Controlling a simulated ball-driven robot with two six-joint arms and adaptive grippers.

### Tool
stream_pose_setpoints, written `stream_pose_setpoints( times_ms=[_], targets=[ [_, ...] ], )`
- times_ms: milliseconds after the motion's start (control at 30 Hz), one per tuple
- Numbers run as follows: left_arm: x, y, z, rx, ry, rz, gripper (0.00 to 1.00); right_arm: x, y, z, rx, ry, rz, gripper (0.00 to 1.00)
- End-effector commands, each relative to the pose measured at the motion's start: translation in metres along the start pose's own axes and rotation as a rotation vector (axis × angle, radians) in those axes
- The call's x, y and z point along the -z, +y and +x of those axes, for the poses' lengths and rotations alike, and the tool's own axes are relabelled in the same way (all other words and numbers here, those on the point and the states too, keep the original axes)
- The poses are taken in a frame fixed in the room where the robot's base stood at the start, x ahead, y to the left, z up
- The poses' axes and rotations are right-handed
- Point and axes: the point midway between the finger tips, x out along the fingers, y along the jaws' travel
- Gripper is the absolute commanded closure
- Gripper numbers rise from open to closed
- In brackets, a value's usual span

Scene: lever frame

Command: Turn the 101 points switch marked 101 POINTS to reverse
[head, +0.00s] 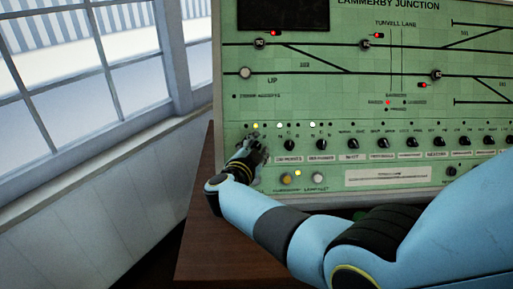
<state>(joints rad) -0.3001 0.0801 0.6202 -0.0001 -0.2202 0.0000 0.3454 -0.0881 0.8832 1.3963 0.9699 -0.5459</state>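The green panel (340,100) headed LAMMERBY JUNCTION carries a row of black rotary switches along its lower part. My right gripper (255,143) is at the left end of this row, at or just in front of the leftmost switch position, and covers the knob and label there. Whether it touches a knob, and whether its fingers are open or shut, I cannot tell. Just right of it stands a black switch knob (289,145) with a label ending in POINTS; its number is too small to read. The 101 mark cannot be made out. My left gripper is not in view.
Further switches, such as one knob (320,145), continue to the right. Below are a yellowish button (286,178) and a pale button (315,178). The panel stands on a brown desk (215,250). A window (70,90) is at left. My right arm crosses the lower right.

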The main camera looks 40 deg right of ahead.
Motion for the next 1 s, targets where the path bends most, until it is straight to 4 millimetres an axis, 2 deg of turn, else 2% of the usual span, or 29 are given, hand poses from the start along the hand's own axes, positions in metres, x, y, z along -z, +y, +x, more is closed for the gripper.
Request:
stream_pose_setpoints(
  times_ms=[367, 800, 1000],
  targets=[
    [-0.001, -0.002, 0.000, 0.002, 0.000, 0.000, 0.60, 0.005, -0.005, -0.002, 0.001, -0.001, 0.002, 0.65],
    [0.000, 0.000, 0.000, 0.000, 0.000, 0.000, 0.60, 0.063, -0.052, -0.010, 0.001, 0.000, 0.005, 0.65],
    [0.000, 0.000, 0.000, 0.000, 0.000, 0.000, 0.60, 0.076, -0.062, -0.012, 0.000, 0.000, 0.001, 0.65]
  ],
)
